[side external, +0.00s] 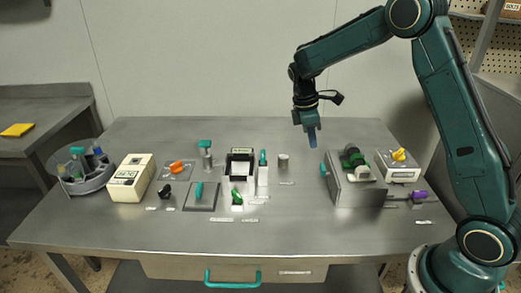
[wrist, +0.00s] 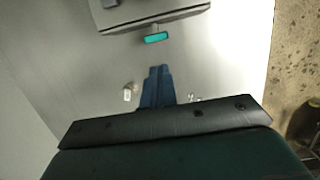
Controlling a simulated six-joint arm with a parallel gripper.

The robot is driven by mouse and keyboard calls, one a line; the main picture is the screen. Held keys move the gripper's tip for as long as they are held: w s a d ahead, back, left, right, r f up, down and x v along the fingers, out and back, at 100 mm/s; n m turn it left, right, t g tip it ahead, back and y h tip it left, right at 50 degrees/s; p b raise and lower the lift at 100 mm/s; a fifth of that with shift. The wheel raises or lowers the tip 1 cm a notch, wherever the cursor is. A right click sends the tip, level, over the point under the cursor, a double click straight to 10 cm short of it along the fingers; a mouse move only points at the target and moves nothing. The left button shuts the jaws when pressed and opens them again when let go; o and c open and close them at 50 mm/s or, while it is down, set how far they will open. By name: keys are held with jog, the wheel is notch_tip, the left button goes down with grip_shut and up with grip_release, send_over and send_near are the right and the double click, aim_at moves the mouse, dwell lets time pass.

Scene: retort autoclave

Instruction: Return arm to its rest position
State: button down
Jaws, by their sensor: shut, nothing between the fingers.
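My gripper (side external: 312,137) hangs above the back part of the steel table, pointing down, with its blue fingers together and nothing between them. In the wrist view the blue fingers (wrist: 157,72) lie side by side over bare metal. The grey box-shaped unit (side external: 352,185) with a teal handle stands to the right of and below my gripper in the side view. Its teal handle (wrist: 156,38) shows at the top of the wrist view, apart from the fingers.
A white box with a yellow knob (side external: 399,155) is at the right. A cream box (side external: 131,178) and a round grey holder (side external: 84,176) stand at the left. Air around my gripper is clear.

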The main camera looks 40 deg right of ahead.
jog(key=shift+r, duration=0.25)
jog(key=s+a+r+m+t, duration=0.2)
jog(key=s+a+r, duration=0.1)
jog(key=s+r, duration=0.3)
jog(key=s+a+r+m+t, duration=0.25)
jog(key=s+r, duration=0.25)
jog(key=r, duration=0.3)
jog(key=s+a+r+m+t+y, duration=0.1)
jog(key=s+a, duration=0.5)
jog(key=s, duration=1)
jog(key=shift+a+r+m+t+y, duration=0.25)
jog(key=shift+m+t+y, duration=0.25)
jog(key=shift+m+t, duration=0.9)
jog(key=shift+w+m+g, duration=0.1)
jog(key=shift+m+g, duration=0.25)
